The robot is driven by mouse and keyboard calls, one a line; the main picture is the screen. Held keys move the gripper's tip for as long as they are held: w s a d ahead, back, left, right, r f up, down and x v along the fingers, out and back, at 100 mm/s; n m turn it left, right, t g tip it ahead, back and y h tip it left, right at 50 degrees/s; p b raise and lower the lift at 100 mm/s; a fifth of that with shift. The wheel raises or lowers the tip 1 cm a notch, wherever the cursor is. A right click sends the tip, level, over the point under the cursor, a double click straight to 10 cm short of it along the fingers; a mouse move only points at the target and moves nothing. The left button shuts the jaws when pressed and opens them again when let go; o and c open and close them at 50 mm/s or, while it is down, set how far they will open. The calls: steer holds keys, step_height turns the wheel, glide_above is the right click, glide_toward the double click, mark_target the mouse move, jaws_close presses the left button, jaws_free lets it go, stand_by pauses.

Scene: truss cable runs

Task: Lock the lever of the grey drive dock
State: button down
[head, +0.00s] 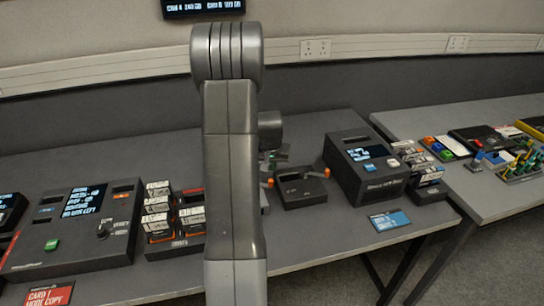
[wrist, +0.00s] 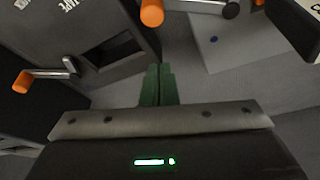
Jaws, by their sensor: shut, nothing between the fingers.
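In the wrist view a light grey housing (wrist: 235,50) with a small blue dot lies ahead right, with a metal lever (wrist: 192,5) ending in an orange grip. A darker grey housing (wrist: 98,22) with a dark slot and partly readable lettering is at upper left; a second orange-tipped lever (wrist: 48,73) is beside it. I cannot tell which housing is the grey drive dock. My gripper (wrist: 157,70) has its green fingers together and empty, between the two levers and apart from both. In the head view a low dark dock (head: 300,193) with orange grips sits right of my arm, which hides part of this area.
A console with a blue screen (head: 365,155) stands right of the low dock, with a blue card (head: 390,221) before it. Left of my arm are a card rack (head: 160,212) and a larger console (head: 75,230). A second table (head: 480,205) is at right.

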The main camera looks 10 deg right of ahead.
steer(key=s, duration=0.1)
steer(key=s+a, duration=0.1)
steer(key=s, duration=0.1)
steer(key=shift+p, duration=0.35)
steer(key=shift+s+a+f, duration=0.1)
steer(key=shift+s+a, duration=0.05)
steer(key=shift+s, duration=0.25)
steer(key=shift+s+f+b, duration=0.1)
steer(key=shift+f+b, duration=0.05)
steer(key=shift+b, duration=0.3)
